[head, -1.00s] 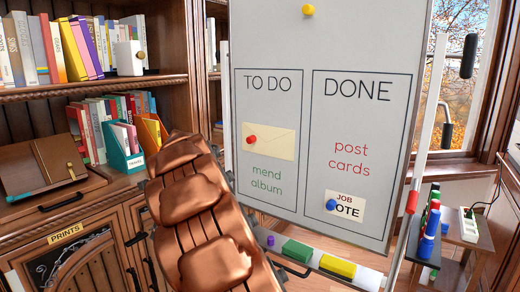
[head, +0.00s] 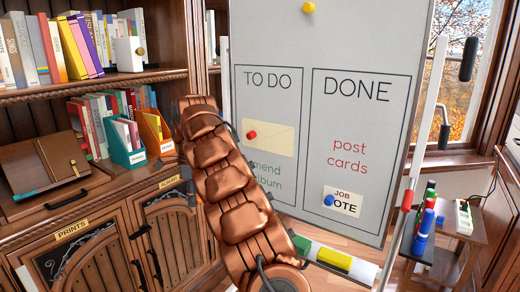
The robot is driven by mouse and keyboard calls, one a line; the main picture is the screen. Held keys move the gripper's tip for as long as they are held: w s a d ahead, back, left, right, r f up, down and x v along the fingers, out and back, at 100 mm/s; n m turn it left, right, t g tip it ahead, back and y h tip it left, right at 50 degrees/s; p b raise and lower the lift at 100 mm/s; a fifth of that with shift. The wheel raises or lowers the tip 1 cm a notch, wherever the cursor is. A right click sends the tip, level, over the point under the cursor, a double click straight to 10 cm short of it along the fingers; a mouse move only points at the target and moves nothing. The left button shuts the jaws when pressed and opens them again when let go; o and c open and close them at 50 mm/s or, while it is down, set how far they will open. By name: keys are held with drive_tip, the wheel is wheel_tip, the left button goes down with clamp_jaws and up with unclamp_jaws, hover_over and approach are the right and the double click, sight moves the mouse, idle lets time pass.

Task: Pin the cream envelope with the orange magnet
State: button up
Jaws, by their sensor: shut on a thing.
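The cream envelope (head: 281,139) is on the whiteboard (head: 330,50) in the TO DO box, above the words "mend album". A red round magnet (head: 252,135) sits on its left part. My copper-coloured arm stands in front of the board's left side and covers the envelope's lower left corner and part of the green writing. My gripper does not show. I see no magnet that is clearly orange; a yellow magnet (head: 308,7) is at the board's top and a blue magnet (head: 328,200) is on the job note card (head: 343,203) in the DONE box.
Bookshelves (head: 95,80) and a cabinet (head: 95,222) fill the left.

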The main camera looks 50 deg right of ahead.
drive_tip(key=s+d+r+n+h+p, duration=0.4)
drive_tip(key=s+d+r+p, duration=0.1)
drive_tip(key=d, duration=0.4)
drive_tip(key=s+d+r+n+h+p, duration=0.5)
drive_tip(key=s+d+r, duration=0.2)
drive_tip(key=d, duration=0.2)
idle(0.9)
drive_tip(key=shift+s+d+r, duration=0.1)
drive_tip(key=shift+d+p, duration=1.3)
drive_tip(key=shift+d, duration=2.95)
drive_tip(key=shift+w+d, duration=0.15)
drive_tip(key=shift+w, duration=0.05)
drive_tip(key=o, duration=1)
